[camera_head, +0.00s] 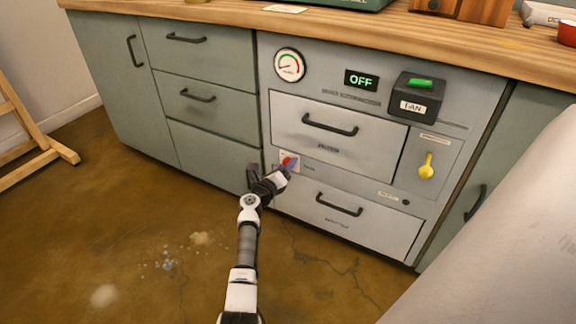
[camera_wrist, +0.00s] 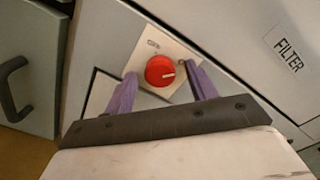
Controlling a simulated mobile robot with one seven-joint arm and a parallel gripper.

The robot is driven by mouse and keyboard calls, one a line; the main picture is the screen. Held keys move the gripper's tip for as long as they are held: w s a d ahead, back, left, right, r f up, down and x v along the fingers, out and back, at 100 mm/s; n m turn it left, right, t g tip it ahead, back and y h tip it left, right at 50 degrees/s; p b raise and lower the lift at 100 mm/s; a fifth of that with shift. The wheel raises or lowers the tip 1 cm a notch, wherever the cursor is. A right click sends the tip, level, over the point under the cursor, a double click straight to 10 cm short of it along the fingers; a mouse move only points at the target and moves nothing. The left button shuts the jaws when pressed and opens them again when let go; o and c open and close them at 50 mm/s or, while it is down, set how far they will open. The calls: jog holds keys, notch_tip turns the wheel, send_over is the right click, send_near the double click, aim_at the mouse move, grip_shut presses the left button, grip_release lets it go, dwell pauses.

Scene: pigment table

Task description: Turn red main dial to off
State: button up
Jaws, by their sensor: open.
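The red main dial (camera_wrist: 160,71) sits on a pale square plate (camera_wrist: 141,55) on the grey cabinet front. A light mark on the dial points to the right in the wrist view. In the head view the dial (camera_head: 287,162) is partly hidden by my gripper (camera_head: 285,168). My gripper is open, with its purple fingers on either side of the dial in the wrist view (camera_wrist: 162,88). I cannot tell whether the fingers touch the dial. A small display (camera_head: 361,80) above reads OFF in green.
A round gauge (camera_head: 289,65) and a black FAN box (camera_head: 416,96) with a green switch are higher on the panel. Drawer handles (camera_head: 330,124) stick out above and below the dial. A yellow lever (camera_head: 426,165) is at the right. The floor in front is open.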

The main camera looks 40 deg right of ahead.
jog(key=c, duration=1)
jog(key=shift+n+p, duration=4)
jog(key=shift+n, duration=4.9)
